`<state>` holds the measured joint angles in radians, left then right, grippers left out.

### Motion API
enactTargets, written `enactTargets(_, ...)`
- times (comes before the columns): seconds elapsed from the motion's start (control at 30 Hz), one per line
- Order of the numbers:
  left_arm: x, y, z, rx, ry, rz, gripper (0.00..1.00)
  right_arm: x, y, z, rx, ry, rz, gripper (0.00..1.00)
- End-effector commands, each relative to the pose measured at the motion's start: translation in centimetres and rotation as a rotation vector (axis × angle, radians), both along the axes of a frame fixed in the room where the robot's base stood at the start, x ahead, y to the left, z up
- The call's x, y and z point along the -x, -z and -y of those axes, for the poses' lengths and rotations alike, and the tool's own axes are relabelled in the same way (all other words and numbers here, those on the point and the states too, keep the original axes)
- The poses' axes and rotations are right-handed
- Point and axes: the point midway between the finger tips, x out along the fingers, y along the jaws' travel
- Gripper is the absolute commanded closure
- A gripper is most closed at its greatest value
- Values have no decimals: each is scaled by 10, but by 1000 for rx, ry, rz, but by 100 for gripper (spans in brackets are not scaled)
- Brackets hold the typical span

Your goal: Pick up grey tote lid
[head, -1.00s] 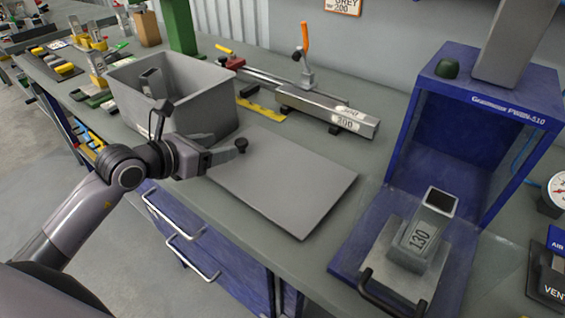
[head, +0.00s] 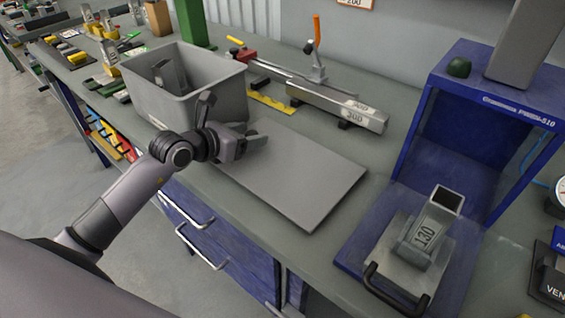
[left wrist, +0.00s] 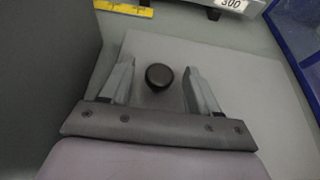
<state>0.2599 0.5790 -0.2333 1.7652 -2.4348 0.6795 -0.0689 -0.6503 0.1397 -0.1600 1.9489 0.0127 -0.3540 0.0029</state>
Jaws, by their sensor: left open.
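The grey tote lid (head: 310,182) is a flat grey panel lying on the bench top, right of the grey tote. In the left wrist view the lid (left wrist: 245,85) shows a round black knob (left wrist: 159,75). My left gripper (head: 256,143) is over the lid's left end, near the tote. In the left wrist view my left gripper (left wrist: 159,68) is open, with one finger on each side of the knob and gaps beside both. The knob is hidden behind the gripper in the head view. My right gripper is out of view.
The open grey tote (head: 222,98) stands close beside my left gripper, with a metal piece inside. A metal bar marked 300 (head: 335,108) lies behind the lid.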

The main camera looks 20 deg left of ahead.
Motion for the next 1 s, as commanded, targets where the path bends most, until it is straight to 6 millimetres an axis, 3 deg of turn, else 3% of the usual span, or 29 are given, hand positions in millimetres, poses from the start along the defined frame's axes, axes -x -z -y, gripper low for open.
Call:
enactTargets(0.03, 0, 0, 0, 0, 0, 0, 49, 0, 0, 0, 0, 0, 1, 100)
enactTargets(0.2, 0, 0, 0, 1, 0, 0, 100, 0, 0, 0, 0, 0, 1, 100)
enactTargets(0.67, 0, -13, 0, 3, 0, 4, 100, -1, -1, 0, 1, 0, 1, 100)
enactTargets(0.87, -1, -46, 0, 2, -1, 8, 100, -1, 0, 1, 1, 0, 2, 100)
enactTargets(1.0, -1, -82, 0, 1, 0, 11, 100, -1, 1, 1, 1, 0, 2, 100)
